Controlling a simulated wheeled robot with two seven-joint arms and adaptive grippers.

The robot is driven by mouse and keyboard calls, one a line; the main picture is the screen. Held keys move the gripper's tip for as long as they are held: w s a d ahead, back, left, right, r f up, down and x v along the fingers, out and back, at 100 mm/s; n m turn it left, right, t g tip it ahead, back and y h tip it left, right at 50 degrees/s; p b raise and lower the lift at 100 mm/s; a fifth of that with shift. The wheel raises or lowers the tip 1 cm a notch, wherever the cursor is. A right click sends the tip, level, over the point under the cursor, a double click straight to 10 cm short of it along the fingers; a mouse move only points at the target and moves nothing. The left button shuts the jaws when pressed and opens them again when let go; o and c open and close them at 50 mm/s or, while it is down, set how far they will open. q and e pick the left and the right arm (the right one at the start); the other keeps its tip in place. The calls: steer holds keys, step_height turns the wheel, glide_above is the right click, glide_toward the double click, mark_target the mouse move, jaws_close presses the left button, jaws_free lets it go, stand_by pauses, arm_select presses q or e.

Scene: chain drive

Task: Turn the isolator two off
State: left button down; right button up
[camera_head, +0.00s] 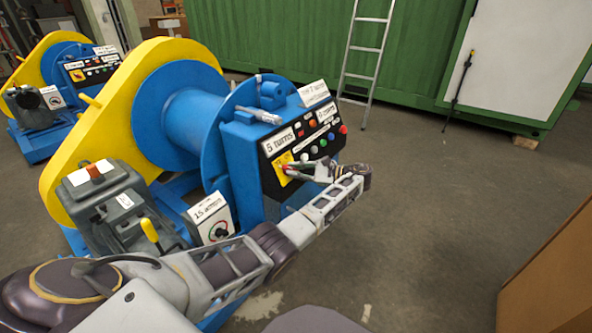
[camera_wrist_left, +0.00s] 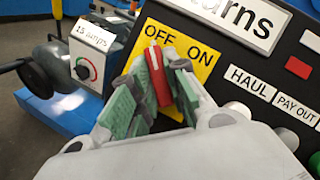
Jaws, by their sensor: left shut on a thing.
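A red isolator handle (camera_wrist_left: 160,75) with a white mark at its top stands on a yellow OFF/ON plate (camera_wrist_left: 203,53). Its top end lies close to the OFF word. The plate shows in the head view (camera_head: 279,169) at the left of the black panel on the near blue and yellow winch. My left gripper (camera_head: 291,168) reaches in front of it; in the wrist view its green-padded fingers (camera_wrist_left: 157,95) are shut on the handle, one on each side. The handle's lower part is hidden by the gripper. My right gripper is out of view. I cannot read which number this isolator bears.
The panel carries several buttons and lamps beside the plate. A "15 amps" dial box (camera_head: 211,218) and a grey lever unit (camera_head: 110,205) stand below and left. A similar winch (camera_head: 47,70) is behind left. A ladder (camera_head: 364,50) and cardboard box (camera_head: 550,275) stand right; open floor lies between.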

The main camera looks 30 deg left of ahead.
arm_select(q)
steer(key=shift+n, duration=0.4)
steer(key=c, duration=1.4)
jaws_free()
steer(key=v, duration=0.7)
steer(key=shift+w+d+r, duration=0.1)
steer(key=shift+w+d, duration=0.05)
steer(key=shift+d, duration=0.05)
